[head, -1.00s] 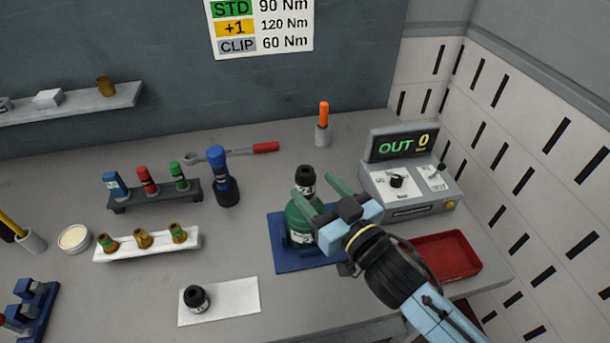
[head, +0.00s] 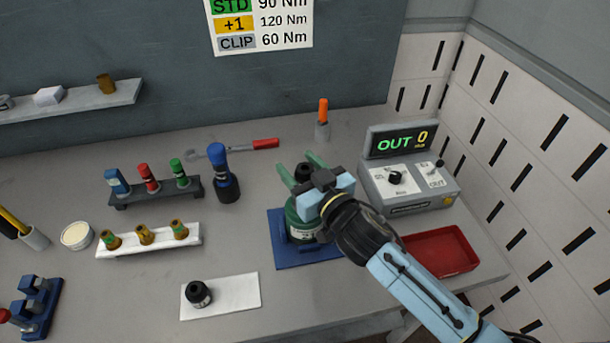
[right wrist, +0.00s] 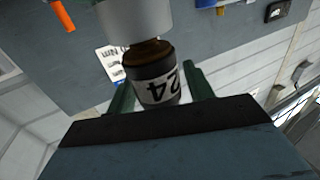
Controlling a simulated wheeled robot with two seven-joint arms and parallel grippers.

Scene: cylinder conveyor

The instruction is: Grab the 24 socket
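The black socket marked 24 (right wrist: 157,88) is close in front of my right gripper in the right wrist view, with a white label band. In the head view this dark socket (head: 304,172) stands on top of the green cylinder (head: 304,226) on the blue mat. My right gripper (head: 302,172) has its green fingers apart, one on each side of the socket. In the right wrist view a gap shows beside the right finger (right wrist: 197,82). A second black socket (head: 198,294) stands on the white plate (head: 240,290). My left gripper is not in view.
The blue mat (head: 290,260) lies under the green cylinder. A control box (head: 405,180) and a red tray (head: 440,250) stand to the right. A blue-topped tool (head: 222,180), a dark rack (head: 155,195) and a white rack (head: 150,243) stand to the left.

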